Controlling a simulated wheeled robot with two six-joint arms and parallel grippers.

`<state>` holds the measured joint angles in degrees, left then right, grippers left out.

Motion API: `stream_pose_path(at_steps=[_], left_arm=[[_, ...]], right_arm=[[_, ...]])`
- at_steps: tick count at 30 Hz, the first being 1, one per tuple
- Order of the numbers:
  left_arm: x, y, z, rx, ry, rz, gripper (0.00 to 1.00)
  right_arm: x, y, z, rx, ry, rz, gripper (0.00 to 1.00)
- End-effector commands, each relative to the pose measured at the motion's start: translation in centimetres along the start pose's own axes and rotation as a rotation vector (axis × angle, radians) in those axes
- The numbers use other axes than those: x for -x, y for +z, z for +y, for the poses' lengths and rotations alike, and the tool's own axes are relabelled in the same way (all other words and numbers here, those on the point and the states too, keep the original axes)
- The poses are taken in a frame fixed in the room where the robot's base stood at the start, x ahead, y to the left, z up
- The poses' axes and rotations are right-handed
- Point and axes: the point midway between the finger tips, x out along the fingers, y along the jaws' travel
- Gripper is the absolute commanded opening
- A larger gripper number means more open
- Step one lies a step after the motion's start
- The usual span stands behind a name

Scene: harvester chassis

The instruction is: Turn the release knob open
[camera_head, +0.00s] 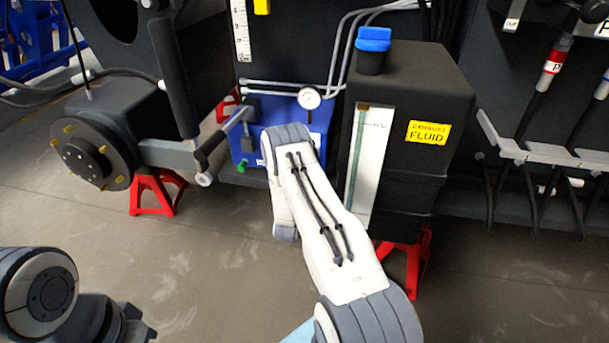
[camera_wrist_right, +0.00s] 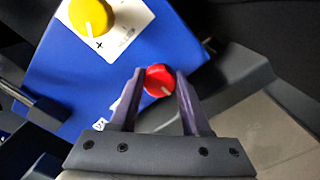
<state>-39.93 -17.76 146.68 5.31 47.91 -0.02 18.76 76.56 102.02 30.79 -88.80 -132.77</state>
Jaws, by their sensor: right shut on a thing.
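A blue pump unit (camera_head: 247,150) sits low between the harvester's wheel hub and the black tank; it also fills much of the right wrist view (camera_wrist_right: 85,75). In the right wrist view, a round red knob (camera_wrist_right: 159,80) with a pale pointer mark is on its lower right side. My right gripper (camera_wrist_right: 161,84) is shut on this red knob, one finger on each side. A yellow knob (camera_wrist_right: 91,15) sits on a white label with a plus sign. In the head view my right arm hides the gripper and the knobs. My left gripper (camera_head: 142,328) is partly visible at the bottom left.
A black tank (camera_head: 420,90) with a blue cap and a yellow fluid label stands right of the pump unit. Red stands (camera_head: 157,192) support the chassis. The floor in front is clear.

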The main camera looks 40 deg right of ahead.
Motion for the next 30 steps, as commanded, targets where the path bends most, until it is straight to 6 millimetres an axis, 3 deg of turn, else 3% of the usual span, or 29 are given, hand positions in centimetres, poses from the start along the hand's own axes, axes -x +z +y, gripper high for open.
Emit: stream_pose_path(at_steps=[8,9,10,11,22,30], left_arm=[[0.0,0.0,0.0,0.0,0.0,0.0,0.0],[0.0,0.0,0.0,0.0,0.0,0.0,0.0],[0.0,0.0,0.0,0.0,0.0,0.0,0.0],[0.0,0.0,0.0,0.0,0.0,0.0,0.0],[0.2,0.0,0.0,0.0,0.0,0.0,0.0],[1.6,-0.1,0.1,0.0,0.0,0.0,0.0]], right_arm=[[0.1,-0.2,-0.1,0.001,-0.001,0.005,0.0],[0.1,-0.2,-0.1,0.001,-0.001,0.005,0.62],[0.1,-0.2,-0.1,0.001,-0.001,0.005,0.74],[0.1,-0.1,-0.1,0.001,-0.001,0.004,0.76],[0.5,0.0,0.0,0.0,-0.002,0.003,0.76],[5.1,0.0,0.1,0.004,-0.002,0.007,0.76]])
